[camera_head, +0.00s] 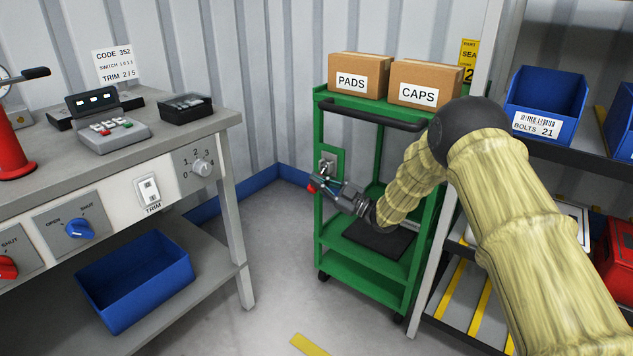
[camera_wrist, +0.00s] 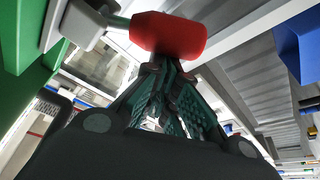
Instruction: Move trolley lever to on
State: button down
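The green trolley (camera_head: 335,230) stands against the wall, with a grey lever plate (camera_head: 327,166) on its front left upright. The lever's red knob (camera_head: 312,188) hangs out and down from the plate. In the wrist view the red knob (camera_wrist: 168,35) is large, on a pale stem running to the grey housing (camera_wrist: 80,24) at upper left. My gripper (camera_head: 325,187) is right at the knob. In the wrist view my gripper's fingers (camera_wrist: 160,68) converge, shut and empty, with their tips just below the knob. Whether they touch it I cannot tell. No on/off labels are readable.
Boxes marked PADS (camera_head: 357,80) and CAPS (camera_head: 422,84) sit on the trolley's top. A workbench (camera_head: 215,125) with a dial and switches stands left. A shelf rack (camera_head: 585,160) with blue bins stands right, behind my arm. Floor between bench and trolley is clear.

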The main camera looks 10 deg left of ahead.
jog(key=shift+f, duration=0.1)
notch_tip(320, 180, up, 4)
jog(key=s+a+p, duration=0.1)
jog(key=s+p, duration=0.1)
jog(key=p, duration=0.1)
jog(key=p+v, duration=0.2)
jog(key=v, duration=0.8)
jog(key=shift+w+f, duration=0.1)
jog(key=shift+f, duration=0.15)
